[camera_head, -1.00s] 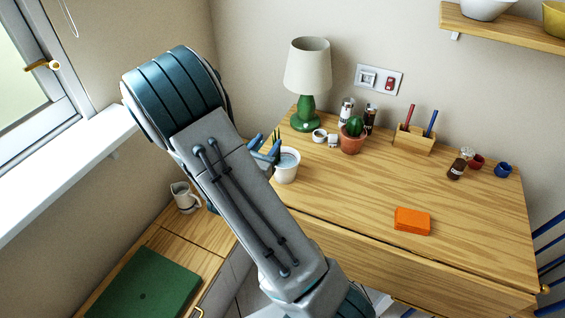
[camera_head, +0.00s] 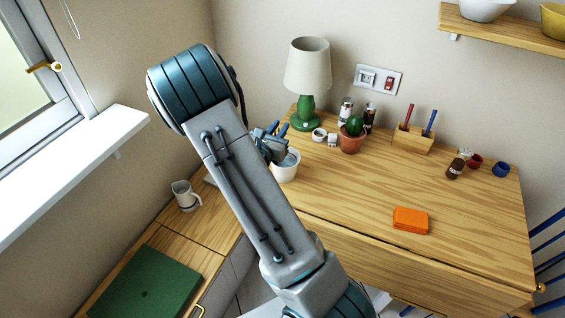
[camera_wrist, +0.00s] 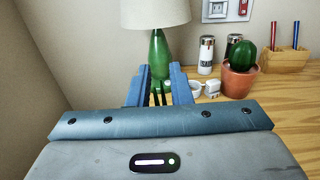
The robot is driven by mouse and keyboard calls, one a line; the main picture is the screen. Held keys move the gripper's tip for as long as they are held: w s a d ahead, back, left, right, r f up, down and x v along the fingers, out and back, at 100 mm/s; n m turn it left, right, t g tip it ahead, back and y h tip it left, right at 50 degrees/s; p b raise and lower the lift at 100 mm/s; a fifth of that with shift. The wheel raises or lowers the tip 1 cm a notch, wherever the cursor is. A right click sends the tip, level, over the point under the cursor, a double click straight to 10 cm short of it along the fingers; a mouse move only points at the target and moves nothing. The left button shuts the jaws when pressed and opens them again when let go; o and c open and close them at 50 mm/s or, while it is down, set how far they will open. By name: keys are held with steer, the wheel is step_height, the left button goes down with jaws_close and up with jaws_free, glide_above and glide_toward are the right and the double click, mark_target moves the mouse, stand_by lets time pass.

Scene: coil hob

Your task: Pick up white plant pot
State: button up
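The white plant pot (camera_head: 286,172) stands upright on the left end of the wooden table, partly behind my arm in the head view. Its top shows a grey-blue surface. My gripper (camera_head: 276,133) is just above the pot's rim in the head view. In the wrist view my gripper's two blue fingers (camera_wrist: 160,84) are apart, with thin dark stalks (camera_wrist: 158,97) showing between them. The pot's body is hidden in the wrist view by my gripper's housing. I cannot tell whether the fingers touch the stalks.
A green lamp (camera_head: 306,112), small white containers (camera_head: 319,135), a cactus in a terracotta pot (camera_head: 351,140) and two shakers (camera_head: 346,110) stand close behind and right. An orange block (camera_head: 410,220) lies at the front. The table's middle is clear.

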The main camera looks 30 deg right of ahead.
jaws_close()
stand_by(0.8)
steer(key=shift+r, duration=0.15)
stand_by(0.5)
